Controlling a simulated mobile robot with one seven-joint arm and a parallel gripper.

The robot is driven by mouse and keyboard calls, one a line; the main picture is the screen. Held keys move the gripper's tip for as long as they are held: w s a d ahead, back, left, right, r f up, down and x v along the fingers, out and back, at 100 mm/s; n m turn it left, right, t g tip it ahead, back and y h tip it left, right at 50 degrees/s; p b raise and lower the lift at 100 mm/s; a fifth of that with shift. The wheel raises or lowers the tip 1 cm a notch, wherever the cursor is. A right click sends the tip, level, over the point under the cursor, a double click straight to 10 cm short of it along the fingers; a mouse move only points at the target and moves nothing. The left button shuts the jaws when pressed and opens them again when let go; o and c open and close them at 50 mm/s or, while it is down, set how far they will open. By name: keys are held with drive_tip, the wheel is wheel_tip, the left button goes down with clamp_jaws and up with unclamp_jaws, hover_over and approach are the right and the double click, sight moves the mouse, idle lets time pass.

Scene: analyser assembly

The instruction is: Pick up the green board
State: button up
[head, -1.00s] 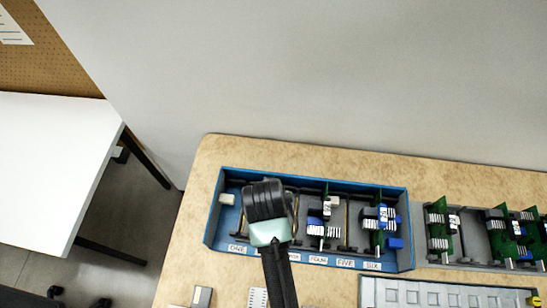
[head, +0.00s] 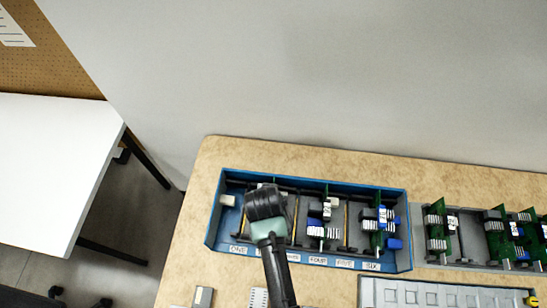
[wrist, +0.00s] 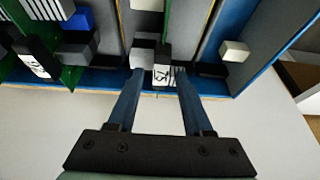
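My gripper (head: 264,203) is over the left part of the blue rack (head: 213,225). In the wrist view, its two fingers (wrist: 160,74) are apart. Between the tips are a light block (wrist: 143,57) and a black-and-white labelled piece (wrist: 162,76), apparently parts of an edge-on board. No clear grip on them shows. One green board (wrist: 74,76) stands left of the fingers in the wrist view. In the head view, a green board (head: 326,193) stands in the middle of the rack and another (head: 378,236) near its right end. My gripper hides some slots.
A grey rack (head: 467,250) with several green boards stands to the right. A pale grey tray (head: 440,294) lies in front of it. A small white block (head: 227,200) is at the blue rack's left end. A wall rises behind the table (head: 205,160). A white table (head: 50,170) stands left.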

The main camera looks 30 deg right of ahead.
clamp_jaws()
drive_tip(key=shift+r, duration=0.1)
wheel_tip(320, 180, up, 18)
drive_tip(key=shift+b, duration=0.35)
idle(0.5)
drive_tip(key=shift+c, duration=2.2)
unclamp_jaws()
clamp_jaws()
drive_tip(key=shift+p, duration=0.35)
